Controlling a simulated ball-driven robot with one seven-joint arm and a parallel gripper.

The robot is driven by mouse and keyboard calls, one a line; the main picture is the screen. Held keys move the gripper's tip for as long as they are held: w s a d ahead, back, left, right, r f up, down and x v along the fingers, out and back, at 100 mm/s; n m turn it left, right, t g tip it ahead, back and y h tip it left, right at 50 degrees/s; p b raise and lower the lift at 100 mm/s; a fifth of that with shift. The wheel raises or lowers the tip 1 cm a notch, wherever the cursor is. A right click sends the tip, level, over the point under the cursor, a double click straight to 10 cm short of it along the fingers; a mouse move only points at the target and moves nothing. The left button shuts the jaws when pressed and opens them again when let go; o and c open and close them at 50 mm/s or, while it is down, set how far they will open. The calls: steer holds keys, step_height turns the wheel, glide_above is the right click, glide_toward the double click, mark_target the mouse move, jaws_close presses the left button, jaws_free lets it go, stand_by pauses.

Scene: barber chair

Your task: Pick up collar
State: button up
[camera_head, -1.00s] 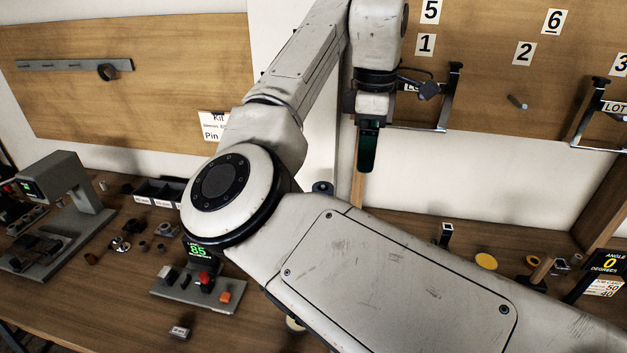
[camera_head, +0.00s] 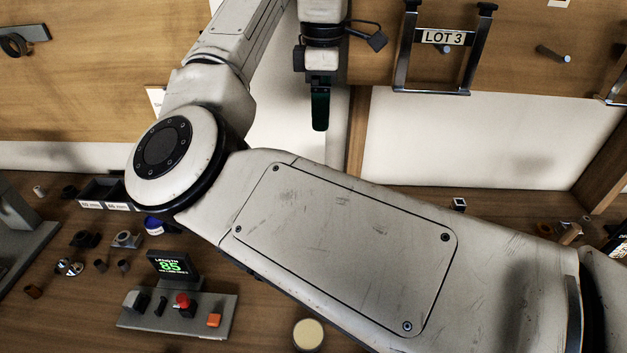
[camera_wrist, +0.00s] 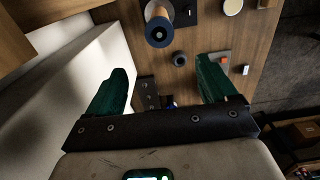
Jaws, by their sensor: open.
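Several small ring-shaped parts lie on the workbench at the left in the head view, among them a grey bored block (camera_head: 126,239) and a dark one (camera_head: 84,239). I cannot tell which is the collar. In the wrist view a small dark ring (camera_wrist: 179,59) lies on the bench, beyond and between my fingertips. It may be a collar. My gripper (camera_head: 320,118) hangs fingers down, high above the bench near the back wall. In the wrist view my gripper (camera_wrist: 163,80) has its green fingers wide apart, with nothing between them.
A length gauge (camera_head: 172,264) reading 85 stands on a base with buttons (camera_head: 214,320). Dark bins (camera_head: 103,191) stand behind it. A LOT 3 rack (camera_head: 434,92) and a peg (camera_head: 553,54) are on the wooden wall panel. My arm hides much of the bench middle.

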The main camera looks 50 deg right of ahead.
step_height(320, 180, down, 16)
steer(key=b, duration=0.3)
steer(key=shift+r, duration=0.2)
stand_by(0.4)
steer(key=shift+c, duration=0.3)
steer(key=c, duration=1.1)
